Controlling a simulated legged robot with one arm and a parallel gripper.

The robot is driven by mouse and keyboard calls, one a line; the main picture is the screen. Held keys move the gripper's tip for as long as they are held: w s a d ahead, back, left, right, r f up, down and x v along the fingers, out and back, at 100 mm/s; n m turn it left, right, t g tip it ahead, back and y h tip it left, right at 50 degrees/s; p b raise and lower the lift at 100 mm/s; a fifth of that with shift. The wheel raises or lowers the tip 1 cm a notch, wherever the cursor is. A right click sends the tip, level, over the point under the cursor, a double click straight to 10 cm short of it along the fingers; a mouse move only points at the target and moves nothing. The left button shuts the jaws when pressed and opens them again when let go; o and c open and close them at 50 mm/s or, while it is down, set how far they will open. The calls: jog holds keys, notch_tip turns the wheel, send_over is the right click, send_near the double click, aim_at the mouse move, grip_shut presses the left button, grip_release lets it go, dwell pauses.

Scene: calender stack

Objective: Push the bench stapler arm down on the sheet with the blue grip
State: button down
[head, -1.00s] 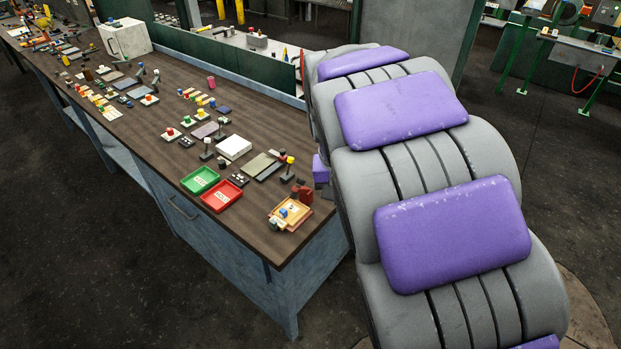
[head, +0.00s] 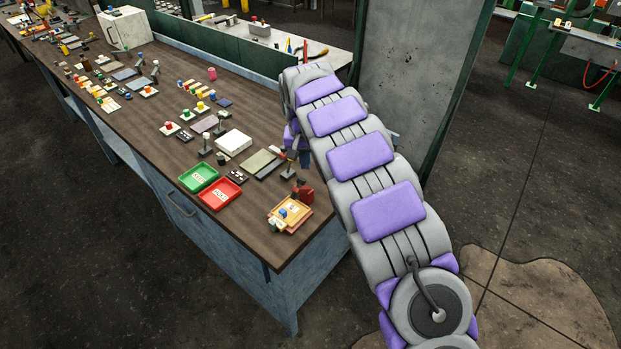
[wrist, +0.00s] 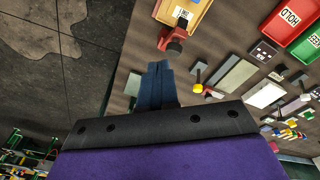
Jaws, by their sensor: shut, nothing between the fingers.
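Several small upright levers with coloured grips stand on the bench. One with a pale bluish grip (head: 205,143) stands left of the white block, and dark levers with bluish tops (head: 155,70) stand farther back. They are too small to tell which is the blue-grip stapler, or which sheet belongs to it. My gripper (head: 304,160) is over the bench's right edge, beside a yellow-tipped lever (head: 290,163). In the wrist view my gripper (wrist: 158,67) is shut and empty, pointing toward a red device (wrist: 174,44); the yellow-tipped lever (wrist: 199,78) is to its right.
A yellow tray (head: 273,221) with a small blue item sits at the near right corner, beside the red device (head: 303,194). Green (head: 186,179) and red (head: 207,200) trays lie left of it. A concrete pillar (head: 410,90) stands behind my arm.

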jog(key=shift+w+a+f+y, duration=0.3)
jog(key=shift+w+a+f, duration=0.5)
jog(key=shift+w+f, duration=0.2)
jog(key=shift+a, duration=0.1)
